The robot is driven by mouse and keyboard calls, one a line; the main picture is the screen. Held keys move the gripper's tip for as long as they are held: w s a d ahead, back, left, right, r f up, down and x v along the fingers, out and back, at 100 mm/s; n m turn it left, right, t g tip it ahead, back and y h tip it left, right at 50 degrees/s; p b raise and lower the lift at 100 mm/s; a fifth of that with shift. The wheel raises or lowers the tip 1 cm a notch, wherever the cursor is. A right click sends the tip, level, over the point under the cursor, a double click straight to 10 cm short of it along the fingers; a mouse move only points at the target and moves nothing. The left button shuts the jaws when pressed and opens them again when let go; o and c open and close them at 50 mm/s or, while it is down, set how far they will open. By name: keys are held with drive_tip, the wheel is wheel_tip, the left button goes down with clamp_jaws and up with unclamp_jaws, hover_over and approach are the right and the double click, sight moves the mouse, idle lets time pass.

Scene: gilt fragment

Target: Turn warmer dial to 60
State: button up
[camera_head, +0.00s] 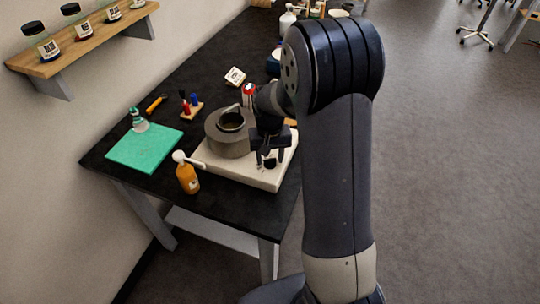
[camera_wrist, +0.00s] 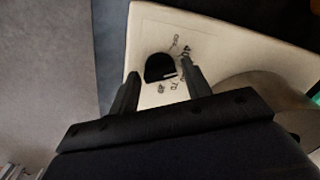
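The warmer (camera_head: 240,172) is a cream, slab-shaped unit on the black bench, with a round grey heating part (camera_head: 228,142) on top holding a small pot (camera_head: 231,119). Its black dial (camera_wrist: 159,68) shows in the wrist view with a pale pointer line and printed numbers around it, 70 among them; the pointer faces the lower right, but its exact setting is unclear. In the head view the dial (camera_head: 270,163) is small and dark. My gripper (camera_wrist: 158,82) is open, its two fingers apart, with the dial seen between and just beyond the fingertips. Contact is not visible.
An amber pump bottle (camera_head: 187,178) stands at the warmer's front left. A green mat (camera_head: 144,148) with a small bottle (camera_head: 139,120) lies farther left. A rack of markers (camera_head: 191,105) and a red-and-white container (camera_head: 249,93) stand behind. A wall shelf (camera_head: 85,45) holds jars.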

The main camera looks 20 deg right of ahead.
drive_tip(key=c, duration=0.7)
drive_tip(key=shift+m, duration=0.3)
drive_tip(key=m+b, duration=0.1)
drive_tip(key=m, duration=0.2)
drive_tip(key=shift+m, duration=0.3)
drive_tip(key=shift+m+b, duration=0.6)
drive_tip(key=shift+m, duration=1.6)
drive_tip(key=o, duration=1)
drive_tip(key=shift+r, duration=0.1)
